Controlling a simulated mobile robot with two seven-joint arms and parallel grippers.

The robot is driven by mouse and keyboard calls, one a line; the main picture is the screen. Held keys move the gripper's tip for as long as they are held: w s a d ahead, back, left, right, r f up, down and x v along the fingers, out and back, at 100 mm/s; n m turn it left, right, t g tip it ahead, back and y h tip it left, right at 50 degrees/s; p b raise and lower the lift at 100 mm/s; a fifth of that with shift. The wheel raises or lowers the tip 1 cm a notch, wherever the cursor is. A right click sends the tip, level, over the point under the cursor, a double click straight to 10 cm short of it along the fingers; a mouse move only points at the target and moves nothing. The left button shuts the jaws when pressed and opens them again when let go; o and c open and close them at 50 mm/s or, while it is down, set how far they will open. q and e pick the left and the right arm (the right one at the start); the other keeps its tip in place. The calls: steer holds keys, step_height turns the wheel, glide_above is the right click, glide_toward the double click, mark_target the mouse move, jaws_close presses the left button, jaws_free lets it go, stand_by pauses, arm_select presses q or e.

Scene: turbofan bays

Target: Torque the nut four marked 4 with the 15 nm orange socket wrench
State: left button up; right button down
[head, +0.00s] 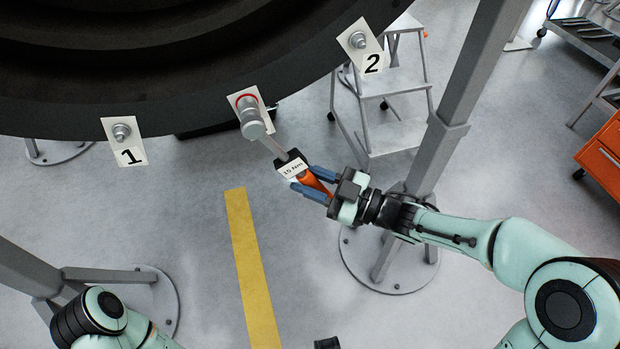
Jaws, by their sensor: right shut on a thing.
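The wrench (309,180) has an orange handle, a black collar labelled "15 Nm", and a silver shaft and socket head (252,122). My right gripper (302,178) is shut on its handle near the label. The socket head is up at a white tag (265,99) with a red ring on the dark engine rim, overlapping the ring's lower edge. The socket hides the nut there and most of the tag, so its number is not readable. I cannot tell whether the socket is seated on the nut. My left gripper is out of view; only part of that arm shows at lower left.
The dark round engine rim (200,109) fills the top. Nuts at tags 1 (128,152) and 2 (371,60) flank the wrench. A grey stand post (455,120) rises close behind my right gripper. A step ladder (395,95) and orange cabinet (602,155) stand at right.

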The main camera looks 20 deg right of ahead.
steer(key=shift+a+f+m+t+y+b, duration=0.3)
steer(key=shift+a+f+m+b, duration=0.25)
steer(key=shift+a+b, duration=0.6)
steer(key=shift+d, duration=0.25)
steer(key=shift+a+f+m+t+b, duration=0.25)
steer(key=shift+a+b, duration=0.2)
steer(key=shift+b, duration=0.35)
steer(key=shift+a+f+m+t+b, duration=0.2)
steer(key=shift+a+b, duration=0.25)
steer(key=shift+b, duration=0.3)
steer(key=shift+s+a+f+m+t+y+b, duration=0.15)
steer(key=shift+a+m+t+y+b, duration=0.15)
steer(key=shift+a+b, duration=0.3)
steer(key=shift+w+a+f+m+t+y+b, duration=0.1)
steer(key=shift+a+m+t+y+b, duration=0.2)
steer(key=shift+b, duration=0.35)
steer(key=shift+a, duration=0.15)
